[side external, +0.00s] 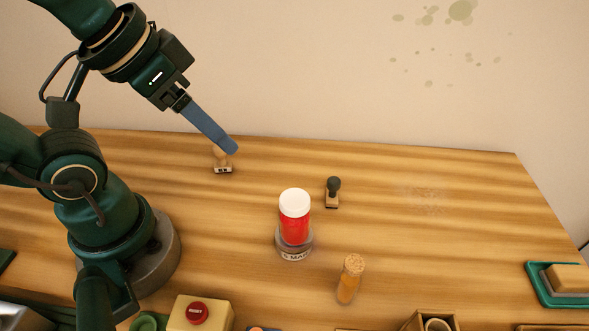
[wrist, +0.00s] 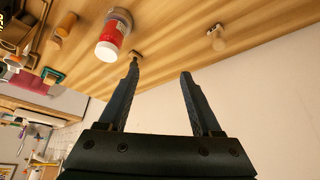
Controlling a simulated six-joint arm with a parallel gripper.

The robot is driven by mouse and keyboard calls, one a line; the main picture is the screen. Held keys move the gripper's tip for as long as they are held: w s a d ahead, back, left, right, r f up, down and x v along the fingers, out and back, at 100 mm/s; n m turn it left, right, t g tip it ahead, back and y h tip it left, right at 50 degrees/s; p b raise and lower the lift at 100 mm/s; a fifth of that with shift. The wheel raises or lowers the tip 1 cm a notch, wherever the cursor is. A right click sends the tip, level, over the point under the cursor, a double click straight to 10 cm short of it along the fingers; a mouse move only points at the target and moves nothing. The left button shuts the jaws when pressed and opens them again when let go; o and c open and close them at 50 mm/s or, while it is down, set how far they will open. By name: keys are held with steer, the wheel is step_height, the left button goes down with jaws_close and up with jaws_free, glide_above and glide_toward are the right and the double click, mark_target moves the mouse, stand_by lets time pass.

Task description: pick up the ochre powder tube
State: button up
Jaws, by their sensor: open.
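The ochre powder tube (side external: 347,286) has a cork top and stands upright near the front middle of the table in the side view. In the wrist view it is a small ochre shape (wrist: 64,27) at the upper left. My gripper (side external: 234,150) is up and to the left of the tube, well apart from it. In the wrist view its two fingers (wrist: 160,72) are spread with nothing between them.
A red jar with a white cap (side external: 294,217) stands in a clear holder left of and behind the tube. A dark-handled stamp (side external: 333,190) and a wooden stamp (side external: 222,166) stand further back. A yellow box with a red button (side external: 200,314) is at the front. A green tray (side external: 545,297) is at right.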

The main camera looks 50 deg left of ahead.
step_height(320, 180, up, 4)
steer(key=f, duration=0.1)
steer(key=n+g+h, duration=1)
steer(key=g, duration=0.5)
glide_above(353, 257)
steer(key=f, duration=1.3)
steer(key=shift+w+a+f, duration=0.35)
steer(key=shift+w+f, duration=0.05)
steer(key=shift+s+d+f, duration=0.15)
steer(key=shift+f, duration=0.1)
steer(key=shift+t, duration=0.3)
steer(key=shift+x, duration=2.35)
steer(key=shift+r, duration=0.1)
jaws_close()
